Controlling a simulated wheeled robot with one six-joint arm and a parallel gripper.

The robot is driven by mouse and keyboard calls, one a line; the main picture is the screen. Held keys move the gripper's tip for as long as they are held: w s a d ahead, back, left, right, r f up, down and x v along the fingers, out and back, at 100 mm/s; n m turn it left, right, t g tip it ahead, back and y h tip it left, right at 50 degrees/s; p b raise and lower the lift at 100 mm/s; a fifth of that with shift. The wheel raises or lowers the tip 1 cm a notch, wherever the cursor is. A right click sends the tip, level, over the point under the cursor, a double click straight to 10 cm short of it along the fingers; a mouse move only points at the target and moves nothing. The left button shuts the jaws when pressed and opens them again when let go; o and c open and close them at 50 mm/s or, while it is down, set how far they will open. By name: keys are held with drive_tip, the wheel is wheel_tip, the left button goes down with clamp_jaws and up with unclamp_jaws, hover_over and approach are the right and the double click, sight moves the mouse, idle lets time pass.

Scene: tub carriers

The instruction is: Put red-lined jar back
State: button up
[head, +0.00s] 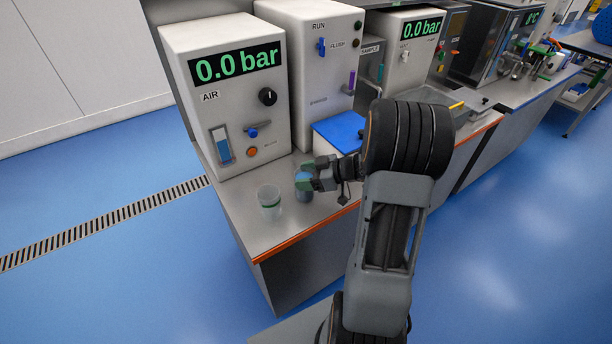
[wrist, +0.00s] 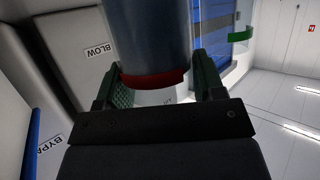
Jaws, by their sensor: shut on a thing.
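The red-lined jar is a blue-grey cylinder (wrist: 150,35) with a dark red band near the gripper in the wrist view. It also shows in the head view (head: 304,193), where its red band cannot be made out. My gripper (head: 305,182) is shut on this jar, with a green-padded finger on each side of it in the wrist view (wrist: 154,84). The jar is upright, at or just above the steel counter (head: 318,214); I cannot tell if it touches. The fingers hide part of it.
A clear jar with a green line (head: 269,203) stands on the counter just left of the held jar. The AIR box (head: 225,95) stands behind, and a blue-topped box (head: 340,132) is behind to the right. The counter's orange front edge (head: 300,236) is close.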

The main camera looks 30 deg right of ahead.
drive_tip(key=shift+f, duration=0.15)
drive_tip(key=o, duration=1)
drive_tip(key=shift+o, duration=0.2)
drive_tip(key=shift+r, duration=0.2)
drive_tip(key=p+v, duration=0.1)
drive_tip(key=v, duration=1.1)
drive_tip(key=shift+r, duration=0.1)
